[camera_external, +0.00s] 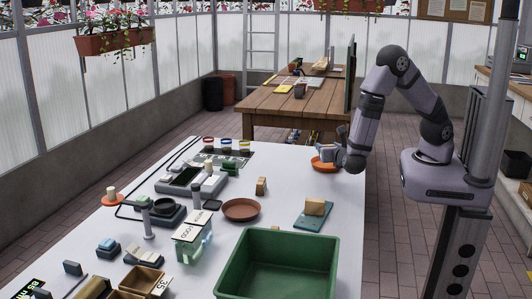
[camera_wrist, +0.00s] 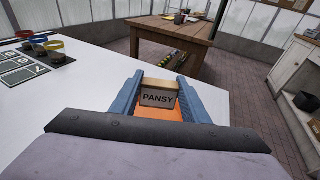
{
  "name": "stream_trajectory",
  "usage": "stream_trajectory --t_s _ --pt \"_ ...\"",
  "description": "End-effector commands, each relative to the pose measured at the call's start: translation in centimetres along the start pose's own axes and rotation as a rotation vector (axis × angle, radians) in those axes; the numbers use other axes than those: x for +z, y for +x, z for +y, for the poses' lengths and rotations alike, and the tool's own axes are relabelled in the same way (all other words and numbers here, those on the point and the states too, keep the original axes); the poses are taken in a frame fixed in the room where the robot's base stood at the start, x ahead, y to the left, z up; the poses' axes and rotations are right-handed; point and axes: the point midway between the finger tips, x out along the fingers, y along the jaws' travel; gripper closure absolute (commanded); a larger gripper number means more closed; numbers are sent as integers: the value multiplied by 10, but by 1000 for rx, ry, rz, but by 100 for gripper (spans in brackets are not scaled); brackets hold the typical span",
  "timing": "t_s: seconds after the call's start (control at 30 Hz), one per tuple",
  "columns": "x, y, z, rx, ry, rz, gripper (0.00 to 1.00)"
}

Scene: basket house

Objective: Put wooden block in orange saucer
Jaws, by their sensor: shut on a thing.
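My gripper (camera_external: 328,152) is at the far right corner of the white table, over an orange saucer (camera_external: 320,164). In the wrist view, its two blue fingers (camera_wrist: 158,97) are shut on a wooden block (camera_wrist: 159,85) with a tan top and a grey face reading "PANSY". The orange saucer (camera_wrist: 158,113) shows below and in front of the block. I cannot tell whether the block touches the saucer. In the external view the gripper hides the block.
A small wooden block (camera_external: 261,186) stands mid-table; another (camera_external: 315,207) is on a teal pad (camera_external: 312,218). A brown saucer (camera_external: 241,209) and green bin (camera_external: 278,262) are nearer. Gauges and trays crowd the left. A wooden table (camera_external: 285,103) stands behind.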

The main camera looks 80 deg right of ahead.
Motion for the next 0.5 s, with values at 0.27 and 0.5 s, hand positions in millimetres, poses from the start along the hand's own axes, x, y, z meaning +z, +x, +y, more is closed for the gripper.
stream_trajectory --t_s 0.27,0.5 --pt "-31 6 0 0 -4 0 83" --pt "-35 7 0 1 -1 0 83"
